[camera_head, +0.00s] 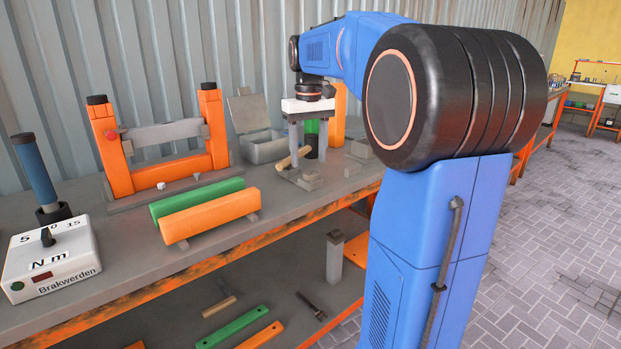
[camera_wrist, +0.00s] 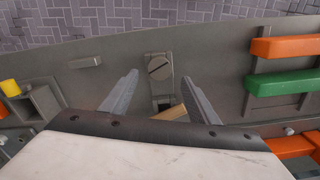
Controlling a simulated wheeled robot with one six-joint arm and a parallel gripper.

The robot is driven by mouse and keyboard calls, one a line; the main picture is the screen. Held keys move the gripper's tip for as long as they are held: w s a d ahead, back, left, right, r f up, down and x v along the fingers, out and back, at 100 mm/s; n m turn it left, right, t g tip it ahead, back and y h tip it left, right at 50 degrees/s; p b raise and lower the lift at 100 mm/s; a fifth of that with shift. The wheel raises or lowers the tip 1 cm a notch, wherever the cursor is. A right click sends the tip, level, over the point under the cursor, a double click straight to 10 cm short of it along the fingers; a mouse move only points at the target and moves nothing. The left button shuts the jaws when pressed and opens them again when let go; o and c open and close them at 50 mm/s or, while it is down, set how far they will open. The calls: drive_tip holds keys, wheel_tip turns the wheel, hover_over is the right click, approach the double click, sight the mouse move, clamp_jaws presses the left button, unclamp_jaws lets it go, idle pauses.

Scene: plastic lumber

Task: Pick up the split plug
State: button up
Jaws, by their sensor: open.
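In the head view my gripper (camera_head: 308,160) points down over the bench. I cannot tell its exact height above the plug.
A wooden piece (camera_head: 294,158) lies close to the fingers. Orange (camera_head: 210,215) and green (camera_head: 195,200) bars lie on the bench, left in the head view. A grey open-lidded box (camera_head: 265,148) and a green cylinder (camera_head: 311,127) stand behind. The bench front edge is near.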

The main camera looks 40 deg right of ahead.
sight(310, 172)
drive_tip(key=shift+s+d+f, duration=0.1)
drive_tip(key=shift+f, duration=1.75)
drive_tip(key=shift+c, duration=0.6)
drive_tip(key=c, duration=1)
